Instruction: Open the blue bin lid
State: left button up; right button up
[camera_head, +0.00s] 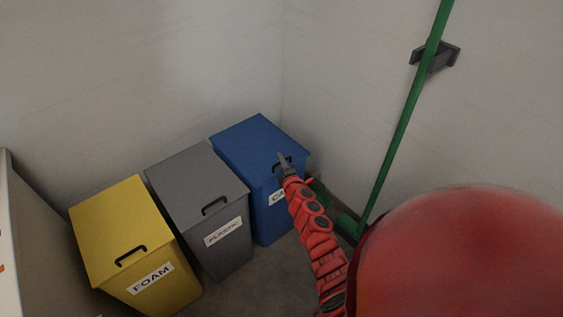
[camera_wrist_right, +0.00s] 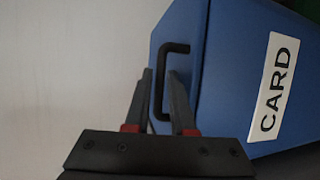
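The blue bin (camera_head: 259,141) stands in the corner with its lid flat and shut. It has a black handle on the lid's front edge and a white CARD label below. My right gripper (camera_head: 281,158) is at this handle in the head view. In the right wrist view, the black handle (camera_wrist_right: 161,88) stands out from the blue bin (camera_wrist_right: 228,55). My right gripper's fingers (camera_wrist_right: 160,73) are apart, one on each side of the handle's bar, with gaps showing. I cannot tell whether either finger touches it. My left gripper is in neither view.
A grey PLASTIC bin (camera_head: 193,181) and a yellow FOAM bin (camera_head: 120,222) stand in a row to the left, lids shut. A green broom (camera_head: 401,130) leans by a wall bracket (camera_head: 439,58) at right. Walls are close behind the blue bin.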

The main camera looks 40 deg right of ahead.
grip_shut()
dwell(1.2)
